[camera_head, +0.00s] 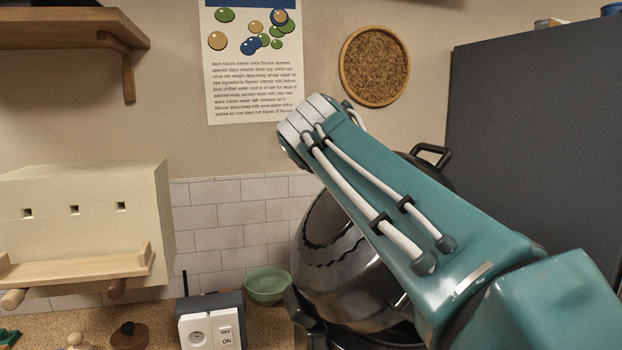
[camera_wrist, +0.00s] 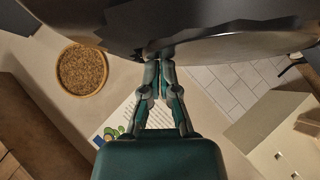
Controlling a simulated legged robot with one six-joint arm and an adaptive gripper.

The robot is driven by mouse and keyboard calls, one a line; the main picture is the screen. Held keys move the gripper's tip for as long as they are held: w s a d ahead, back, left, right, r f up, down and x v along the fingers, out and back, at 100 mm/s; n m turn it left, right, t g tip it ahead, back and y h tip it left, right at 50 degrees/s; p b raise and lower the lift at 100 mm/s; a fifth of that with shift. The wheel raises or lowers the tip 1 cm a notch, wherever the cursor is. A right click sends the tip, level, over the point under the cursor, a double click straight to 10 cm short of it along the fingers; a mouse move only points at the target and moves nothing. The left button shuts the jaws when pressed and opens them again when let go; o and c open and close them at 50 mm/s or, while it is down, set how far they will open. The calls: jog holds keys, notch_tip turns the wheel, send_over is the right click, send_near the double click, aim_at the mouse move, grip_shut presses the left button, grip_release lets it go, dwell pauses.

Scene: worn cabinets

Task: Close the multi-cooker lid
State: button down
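The multi-cooker stands right of centre in the head view, partly behind my arm. Its lid (camera_head: 340,262) is raised and steeply tilted, with a shiny metallic face showing and a black handle (camera_head: 432,153) at the upper right. Only a dark part of the cooker body (camera_head: 304,314) shows below it. In the wrist view, the lid's dark surface (camera_wrist: 235,47) fills the top. My gripper (camera_wrist: 160,60) has its fingers together, with the tips right at the lid's edge; whether they touch it is unclear. In the head view my arm hides the gripper.
A green bowl (camera_head: 267,286) and a socket box (camera_head: 212,325) sit left of the cooker. A cream cabinet (camera_head: 85,215) with a wooden rail hangs at the left. A tall dark cabinet (camera_head: 540,140) stands at the right. A round cork board (camera_head: 375,66) hangs behind.

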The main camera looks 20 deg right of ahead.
jog(key=d+f+m+g+y, duration=0.1)
jog(key=d+f+m+y, duration=0.2)
jog(key=d+f, duration=1.1)
jog(key=d+y, duration=0.3)
jog(key=shift+d+m, duration=0.3)
jog(key=shift+d, duration=0.05)
